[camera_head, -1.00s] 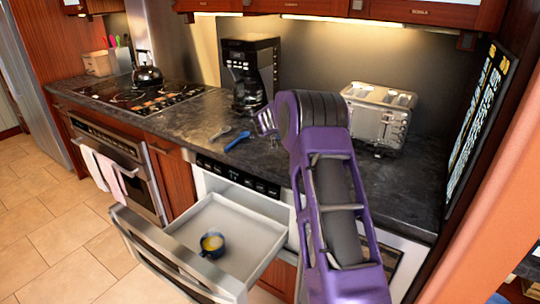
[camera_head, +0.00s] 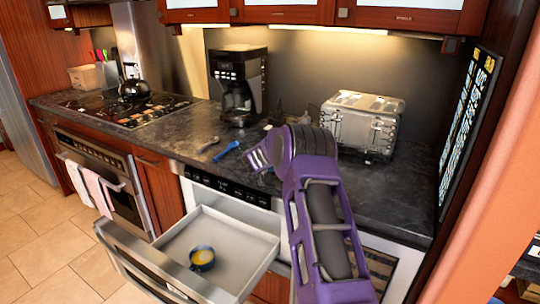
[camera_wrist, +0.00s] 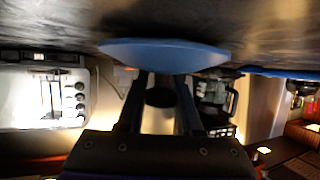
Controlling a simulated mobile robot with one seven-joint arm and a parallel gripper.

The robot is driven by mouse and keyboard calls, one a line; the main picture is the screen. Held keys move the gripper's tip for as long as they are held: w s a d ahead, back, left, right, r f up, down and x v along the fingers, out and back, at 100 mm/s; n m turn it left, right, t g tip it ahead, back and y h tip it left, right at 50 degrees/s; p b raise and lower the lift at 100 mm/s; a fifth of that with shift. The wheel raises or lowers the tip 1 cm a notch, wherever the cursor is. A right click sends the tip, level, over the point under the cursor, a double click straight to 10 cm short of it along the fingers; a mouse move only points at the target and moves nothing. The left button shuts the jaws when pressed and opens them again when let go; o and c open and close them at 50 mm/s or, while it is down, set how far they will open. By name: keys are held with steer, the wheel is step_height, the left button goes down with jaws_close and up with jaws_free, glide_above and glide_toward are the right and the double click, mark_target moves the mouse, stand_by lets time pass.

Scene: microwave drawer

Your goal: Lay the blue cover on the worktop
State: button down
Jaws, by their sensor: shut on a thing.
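The blue cover (camera_wrist: 165,52) shows in the wrist view as a flat blue disc seen nearly edge-on, close to the dark worktop (camera_wrist: 60,20). My gripper (camera_wrist: 163,78) is shut on it; the exact grip point is hard to see. A contact between cover and worktop cannot be made out.
A blue-handled utensil (camera_head: 226,151) and a grey spoon (camera_head: 208,144) lie on the worktop left of my wrist. A coffee maker (camera_head: 238,85) stands behind them, and a steel toaster (camera_head: 365,122) stands to the right. The drawer juts out below the worktop's front edge.

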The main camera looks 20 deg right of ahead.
steer(key=shift+f, duration=0.15)
steer(key=c, duration=0.6)
jaws_free()
steer(key=shift+r, duration=0.25)
steer(key=v, duration=1.2)
steer(key=shift+f, duration=0.1)
